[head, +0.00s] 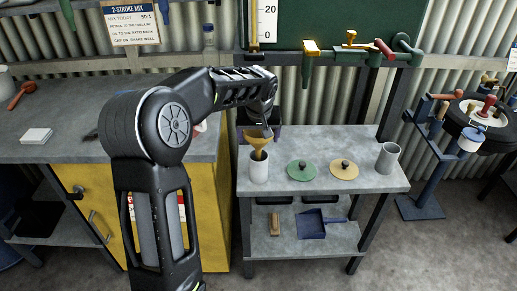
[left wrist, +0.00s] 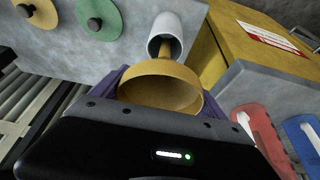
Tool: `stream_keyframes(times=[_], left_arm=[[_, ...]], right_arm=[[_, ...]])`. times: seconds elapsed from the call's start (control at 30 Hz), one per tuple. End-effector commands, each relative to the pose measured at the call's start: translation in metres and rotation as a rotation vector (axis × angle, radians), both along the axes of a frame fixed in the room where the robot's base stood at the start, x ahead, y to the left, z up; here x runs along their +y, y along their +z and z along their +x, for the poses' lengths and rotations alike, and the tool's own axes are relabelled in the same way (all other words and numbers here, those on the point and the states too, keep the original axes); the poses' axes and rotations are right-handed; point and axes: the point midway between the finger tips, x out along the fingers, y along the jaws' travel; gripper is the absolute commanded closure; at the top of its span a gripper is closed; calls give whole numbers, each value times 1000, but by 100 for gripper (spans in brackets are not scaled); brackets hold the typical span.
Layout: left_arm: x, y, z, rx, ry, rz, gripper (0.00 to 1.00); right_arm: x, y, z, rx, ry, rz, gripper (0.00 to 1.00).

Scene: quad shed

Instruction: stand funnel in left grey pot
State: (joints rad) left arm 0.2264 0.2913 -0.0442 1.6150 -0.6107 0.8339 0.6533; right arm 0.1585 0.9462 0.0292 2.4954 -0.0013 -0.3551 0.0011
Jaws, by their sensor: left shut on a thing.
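A yellow funnel (head: 258,142) is in my left gripper (head: 258,132), above the left grey pot (head: 259,168) on the small grey table. In the left wrist view the funnel's wide mouth (left wrist: 160,88) faces the camera, and its stem points to the opening of the pot (left wrist: 180,30). The stem's tip overlaps the pot's mouth there; how deep it sits is hard to tell. The left gripper (left wrist: 160,98) is shut on the funnel, with purple fingers at either side of it. A second grey pot (head: 387,158) stands at the table's right end. My right gripper is not in view.
A green lid (head: 301,170) and a yellow lid (head: 344,170), each with a dark knob, lie between the two pots. A blue dustpan (head: 312,224) and a brush (head: 275,224) lie on the lower shelf. A yellow cabinet (head: 215,200) adjoins the table on the left.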

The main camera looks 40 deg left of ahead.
Motion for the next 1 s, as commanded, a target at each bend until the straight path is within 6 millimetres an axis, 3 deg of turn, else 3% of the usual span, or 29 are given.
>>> stream_keyframes(times=[0.17, 0.5, 0.97, 1.0], left_arm=[[0, -3, 0, 2, -1, 0, 56], [0, -48, 0, 2, -1, 0, 56], [0, -55, 0, -1, 0, 0, 56], [0, -54, 0, -1, 0, 1, 14]], right_arm=[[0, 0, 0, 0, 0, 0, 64], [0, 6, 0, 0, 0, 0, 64], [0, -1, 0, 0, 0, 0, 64], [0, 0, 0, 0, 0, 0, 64]])
